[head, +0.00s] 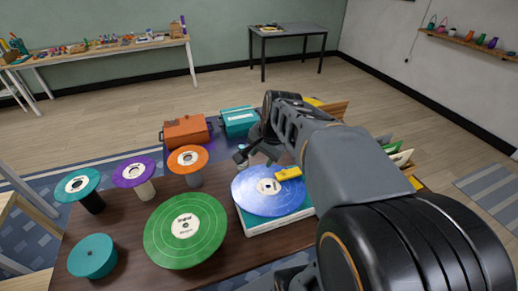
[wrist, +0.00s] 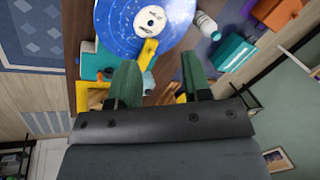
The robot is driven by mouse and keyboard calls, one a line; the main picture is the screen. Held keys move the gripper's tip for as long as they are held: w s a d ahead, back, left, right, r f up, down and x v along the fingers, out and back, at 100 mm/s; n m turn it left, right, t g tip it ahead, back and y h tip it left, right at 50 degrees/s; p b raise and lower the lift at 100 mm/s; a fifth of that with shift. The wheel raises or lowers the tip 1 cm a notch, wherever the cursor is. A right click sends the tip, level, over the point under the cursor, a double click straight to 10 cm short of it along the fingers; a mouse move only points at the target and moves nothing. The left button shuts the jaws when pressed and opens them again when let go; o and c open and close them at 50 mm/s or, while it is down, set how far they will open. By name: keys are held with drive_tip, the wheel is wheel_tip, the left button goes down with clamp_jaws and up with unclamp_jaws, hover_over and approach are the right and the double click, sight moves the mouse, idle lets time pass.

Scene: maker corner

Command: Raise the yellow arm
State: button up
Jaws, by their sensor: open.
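The yellow arm (head: 288,173) is a short bar at the right edge of a blue record (head: 262,198) on a pale box-shaped player (head: 268,226). In the wrist view the yellow arm (wrist: 149,52) reaches from the blue record (wrist: 120,25) toward my fingers. My gripper (wrist: 159,62) is open, its two green-grey fingers well apart, with the yellow arm's near part showing between them, closer to the left finger. I cannot tell whether they touch. In the head view my gripper (head: 257,152) is partly hidden by my arm, just beyond the record.
Teal (head: 77,185), purple (head: 135,171) and orange (head: 188,159) discs stand on posts. Orange (head: 186,131) and teal (head: 238,121) boxes sit behind. A teal cylinder (head: 92,257) is front left.

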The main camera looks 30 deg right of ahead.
drive_tip(key=s+n, duration=0.1)
drive_tip(key=n, duration=0.1)
drive_tip(key=s+a+f+n, duration=0.1)
drive_tip(key=n, duration=0.1)
drive_tip(key=s+f+n, duration=0.1)
drive_tip(key=n, duration=0.1)
drive_tip(key=shift+s+a+f+n+h, duration=0.1)
drive_tip(key=shift+a+f+n+h, duration=0.2)
drive_tip(key=shift+a+h, duration=0.1)
drive_tip(key=shift+o, duration=0.2)
drive_tip(key=s+a+n+t, duration=0.1)
drive_tip(key=s+a+n, duration=0.3)
drive_tip(key=a+n, duration=0.1)
drive_tip(key=shift+s+a, duration=0.25)
drive_tip(key=shift+a+r+n, duration=0.15)
drive_tip(key=shift+a+n, duration=0.1)
drive_tip(key=shift+n, duration=0.05)
